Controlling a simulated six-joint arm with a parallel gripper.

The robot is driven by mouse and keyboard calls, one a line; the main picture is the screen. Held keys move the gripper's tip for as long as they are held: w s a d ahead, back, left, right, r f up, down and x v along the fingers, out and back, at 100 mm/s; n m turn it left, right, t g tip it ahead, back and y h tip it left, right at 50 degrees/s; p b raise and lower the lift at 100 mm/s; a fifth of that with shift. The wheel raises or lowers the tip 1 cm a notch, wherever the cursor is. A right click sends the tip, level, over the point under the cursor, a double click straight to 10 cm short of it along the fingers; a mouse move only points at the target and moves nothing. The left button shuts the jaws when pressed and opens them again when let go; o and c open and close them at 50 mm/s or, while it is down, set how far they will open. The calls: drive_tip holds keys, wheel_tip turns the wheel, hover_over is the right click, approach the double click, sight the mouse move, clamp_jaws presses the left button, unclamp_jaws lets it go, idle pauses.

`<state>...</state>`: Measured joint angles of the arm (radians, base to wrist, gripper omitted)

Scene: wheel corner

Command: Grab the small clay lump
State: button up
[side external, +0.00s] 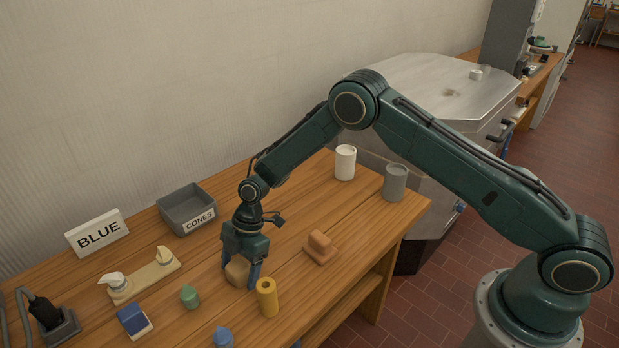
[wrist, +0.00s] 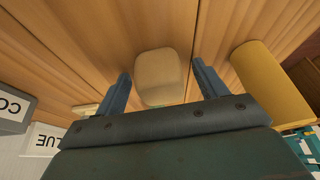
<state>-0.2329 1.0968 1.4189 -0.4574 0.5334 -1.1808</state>
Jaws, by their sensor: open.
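The small clay lump (side external: 236,271) is tan and rounded, and sits on the wooden table. My gripper (side external: 240,275) points down over it, with one blue finger on either side. In the wrist view the lump (wrist: 160,76) lies between the two open fingers (wrist: 160,84). A gap shows on both sides there, so neither finger touches it. In the side view the fingers hide part of the lump.
A yellow cylinder (side external: 267,298) stands close to my gripper on the right. A brown block on a small base (side external: 320,247) is farther right. A grey CONES tray (side external: 186,210) stands behind.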

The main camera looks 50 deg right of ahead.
drive_tip(key=c, duration=1.2)
drive_tip(key=shift+o, duration=0.2)
drive_tip(key=shift+r, duration=0.15)
wheel_tip(320, 180, up, 20)
idle(0.4)
